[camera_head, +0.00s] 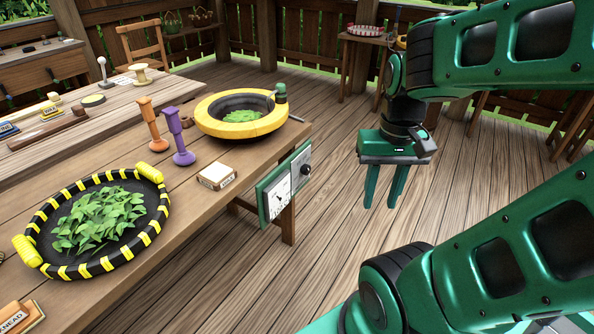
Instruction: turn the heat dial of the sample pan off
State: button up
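The sample pan (241,114) is a round pan with a yellow rim and dark inside, holding green leaves, at the right end of the table. A green panel (267,200) hangs on the table's right edge, below and in front of the pan. The dial's exact setting is too small to tell. My gripper (384,198) points down in free air, to the right of the panel and apart from it. Its two green fingers are spread, with nothing between them.
A black-and-yellow tray (39,206) of leaves lies at the table's front left. An orange (152,126) and a purple stand (179,138) and a small labelled box (217,176) are on the table (190,219). The wooden floor (330,228) right of the table is clear.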

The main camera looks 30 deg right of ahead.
aim_at(306, 169)
jog(key=z, duration=0.05)
jog(key=i, duration=0.85)
